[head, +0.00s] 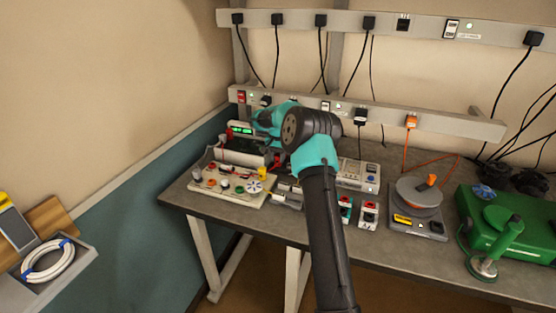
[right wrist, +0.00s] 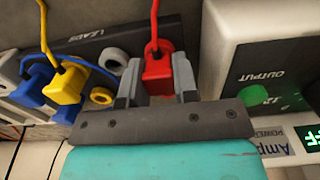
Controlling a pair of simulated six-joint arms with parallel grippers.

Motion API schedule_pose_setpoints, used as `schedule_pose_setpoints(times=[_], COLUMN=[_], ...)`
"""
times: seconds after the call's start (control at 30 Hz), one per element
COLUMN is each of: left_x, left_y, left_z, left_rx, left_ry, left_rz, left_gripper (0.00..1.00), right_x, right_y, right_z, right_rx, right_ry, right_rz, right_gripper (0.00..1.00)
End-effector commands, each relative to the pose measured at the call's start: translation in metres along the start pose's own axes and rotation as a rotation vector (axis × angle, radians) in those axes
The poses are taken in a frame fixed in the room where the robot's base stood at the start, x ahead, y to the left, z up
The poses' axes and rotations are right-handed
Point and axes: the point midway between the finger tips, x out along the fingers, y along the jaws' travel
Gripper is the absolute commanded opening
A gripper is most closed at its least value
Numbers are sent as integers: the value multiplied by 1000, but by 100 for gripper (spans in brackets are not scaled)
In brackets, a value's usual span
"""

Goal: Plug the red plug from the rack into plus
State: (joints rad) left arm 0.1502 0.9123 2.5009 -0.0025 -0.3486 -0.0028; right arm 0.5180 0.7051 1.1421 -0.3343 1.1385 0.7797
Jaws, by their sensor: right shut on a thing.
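In the right wrist view the red plug (right wrist: 158,72) sits between the two grey fingers of my right gripper (right wrist: 157,84), which is shut on it. Its red cable runs up out of the picture. The plug is at the dark rack marked LEADS (right wrist: 95,38); I cannot tell whether it is still seated there. The supply marked OUTPUT (right wrist: 270,55) stands to its right, with a green spot on its face. I cannot make out the plus socket. In the head view my right gripper (head: 270,119) is at the bench's back left, its fingertips hidden. My left gripper is not in view.
A yellow plug (right wrist: 66,85) and a blue plug (right wrist: 38,85) sit left of the red one. A white component board (head: 232,187) lies in front. A grey disc device (head: 415,195) and a green machine (head: 510,230) stand to the right.

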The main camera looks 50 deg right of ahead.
Motion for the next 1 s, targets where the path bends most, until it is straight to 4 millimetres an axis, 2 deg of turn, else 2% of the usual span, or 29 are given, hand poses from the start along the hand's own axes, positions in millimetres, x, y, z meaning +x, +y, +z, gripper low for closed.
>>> schedule_pose_setpoints(times=[1.0], left_x=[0], left_y=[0], left_z=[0], left_rx=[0], left_ry=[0], left_rz=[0], left_gripper=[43], right_x=[-16], right_y=[0], right_z=[0], right_rx=[0], right_ry=[1], right_rz=[0], right_gripper=[5])
